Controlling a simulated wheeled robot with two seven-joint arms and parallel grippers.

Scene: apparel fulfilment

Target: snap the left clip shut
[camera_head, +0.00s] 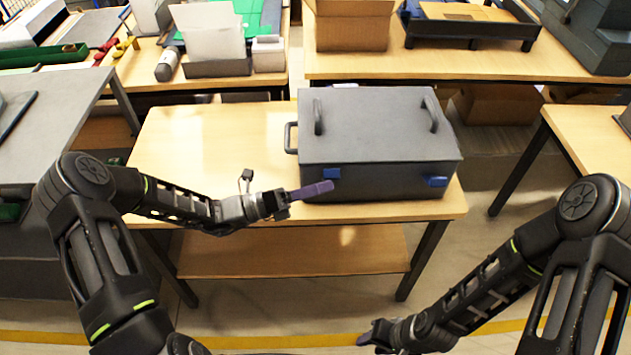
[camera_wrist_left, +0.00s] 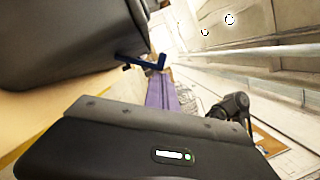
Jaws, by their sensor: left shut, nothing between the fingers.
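A grey box (camera_head: 380,130) with its lid on stands on the wooden table. The left clip (camera_head: 331,173) is blue and sits high on the front face, near the lid's edge. In the left wrist view the blue clip (camera_wrist_left: 146,62) sticks out from the box wall. The right clip (camera_head: 437,181), also blue, is at the front right. My left gripper (camera_head: 326,187) is shut and empty, its purple fingers just below the left clip; I cannot tell whether they touch it. My right gripper (camera_head: 366,337) is low, in front of the table, away from the box; its finger opening is unclear.
The table (camera_head: 200,135) is bare left of the box. The lid has two dark handles, and another handle (camera_head: 290,137) juts from the box's left side. Behind stand tables with a cardboard box (camera_head: 352,30) and a black tray (camera_head: 470,28).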

